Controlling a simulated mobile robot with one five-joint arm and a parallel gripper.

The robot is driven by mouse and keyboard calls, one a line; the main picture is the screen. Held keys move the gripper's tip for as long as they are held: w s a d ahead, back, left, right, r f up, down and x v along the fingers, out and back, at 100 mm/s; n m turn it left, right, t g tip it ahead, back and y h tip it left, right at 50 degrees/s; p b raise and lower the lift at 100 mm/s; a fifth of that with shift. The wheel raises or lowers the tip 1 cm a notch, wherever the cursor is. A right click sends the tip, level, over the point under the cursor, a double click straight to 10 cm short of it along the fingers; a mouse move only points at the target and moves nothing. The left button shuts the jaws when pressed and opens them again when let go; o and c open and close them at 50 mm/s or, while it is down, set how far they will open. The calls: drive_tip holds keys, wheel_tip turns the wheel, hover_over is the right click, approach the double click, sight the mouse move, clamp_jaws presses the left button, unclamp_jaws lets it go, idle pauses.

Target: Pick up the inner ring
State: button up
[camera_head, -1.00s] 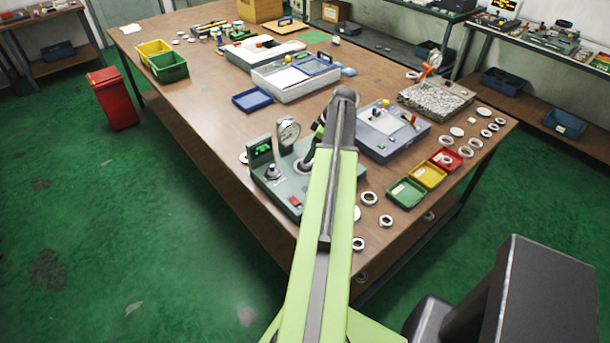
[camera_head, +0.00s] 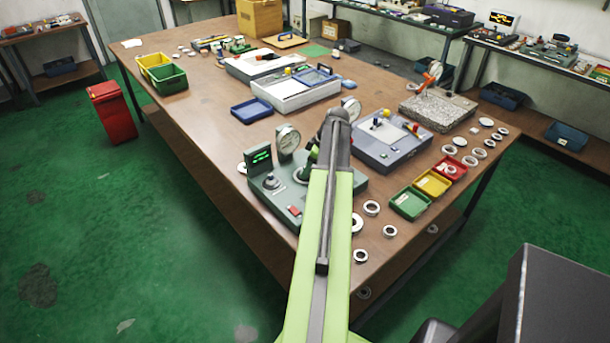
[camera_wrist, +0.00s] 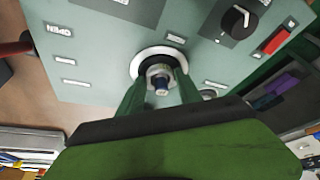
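In the wrist view a pale ring (camera_wrist: 139,66) lies flat on the grey-green panel of the gauge device (camera_wrist: 100,45). A metal post (camera_wrist: 159,71) with a dark blue tip stands at its centre. Which part is the inner ring I cannot tell. My gripper (camera_wrist: 160,79) has its two green fingers apart, one on each side of the post, over the near side of the ring. I see no clear contact.
Loose rings (camera_head: 371,208) lie right of my arm near the table (camera_head: 205,95) edge. Green (camera_head: 409,203), yellow (camera_head: 432,183) and red (camera_head: 450,169) trays stand farther right. In the wrist view a black knob (camera_wrist: 239,20) and a red switch (camera_wrist: 276,40) are on the panel.

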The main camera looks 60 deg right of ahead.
clamp_jaws()
drive_tip(key=shift+r, duration=0.1)
drive_tip(key=shift+r+p, duration=0.25)
drive_tip(key=shift+p, duration=0.1)
wheel_tip(320, 180, up, 4)
drive_tip(key=p, duration=0.3)
drive_tip(key=shift+f+p, duration=0.1)
drive_tip(key=shift+p, duration=0.3)
drive_tip(key=s+d+r+p, duration=0.6)
drive_tip(key=s+d, duration=0.1)
drive_tip(key=d, duration=0.2)
drive_tip(key=shift+d+r, duration=0.2)
drive_tip(key=shift+r, duration=0.05)
